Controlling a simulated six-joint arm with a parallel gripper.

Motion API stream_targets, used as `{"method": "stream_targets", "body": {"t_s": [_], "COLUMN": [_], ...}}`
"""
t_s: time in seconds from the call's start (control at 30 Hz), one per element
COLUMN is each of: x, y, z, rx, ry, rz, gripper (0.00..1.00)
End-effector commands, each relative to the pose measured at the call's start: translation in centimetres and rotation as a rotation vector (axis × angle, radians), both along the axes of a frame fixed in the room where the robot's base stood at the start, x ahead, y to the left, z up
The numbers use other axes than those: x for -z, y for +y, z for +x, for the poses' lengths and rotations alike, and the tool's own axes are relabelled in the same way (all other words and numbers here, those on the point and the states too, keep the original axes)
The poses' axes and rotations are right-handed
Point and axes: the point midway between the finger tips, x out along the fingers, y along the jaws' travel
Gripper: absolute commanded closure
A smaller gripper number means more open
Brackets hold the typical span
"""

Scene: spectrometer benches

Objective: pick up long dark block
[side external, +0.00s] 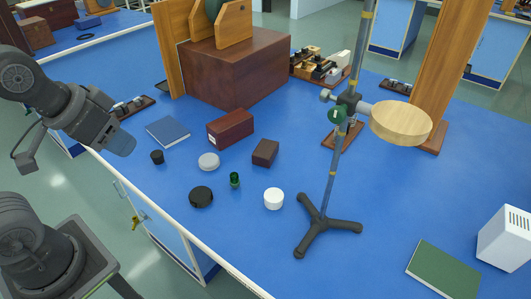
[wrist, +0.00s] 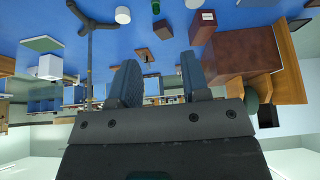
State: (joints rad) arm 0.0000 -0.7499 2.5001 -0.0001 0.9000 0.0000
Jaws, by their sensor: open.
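A long dark red-brown block (side external: 230,129) with a small pale label on its end lies on the blue bench, in front of the big wooden box. It also shows in the wrist view (wrist: 203,27), where the scene is upside down. A shorter dark brown block (side external: 265,153) lies to its right and nearer; it is seen in the wrist view (wrist: 162,30) too. I cannot be sure which one the task names. My gripper (side external: 122,146) is above the bench's left edge, well apart from both blocks. In the wrist view its two fingers (wrist: 159,78) are spread with nothing between them.
Around the blocks stand a blue book (side external: 168,131), a black cup (side external: 157,157), a grey disc (side external: 208,161), a black disc (side external: 201,197), a green bottle (side external: 235,181) and a white cylinder (side external: 273,199). A tripod stand (side external: 328,222) rises to the right. The front bench has free room.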

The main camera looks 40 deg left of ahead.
Motion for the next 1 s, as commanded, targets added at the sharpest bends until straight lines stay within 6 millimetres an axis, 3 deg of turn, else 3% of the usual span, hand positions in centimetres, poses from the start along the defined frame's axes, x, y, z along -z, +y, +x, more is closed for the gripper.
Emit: {"method": "stream_targets", "body": {"t_s": [0.23,0.73,1.0], "x": [0.00,0.00,-0.08], "y": [0.00,0.00,0.01], "z": [0.00,0.00,0.21], "rx": [0.000,0.000,-0.002], "ry": [0.000,0.000,0.001], "rz": [0.000,0.000,0.000], "gripper": [0.56,0.08,0.06]}}
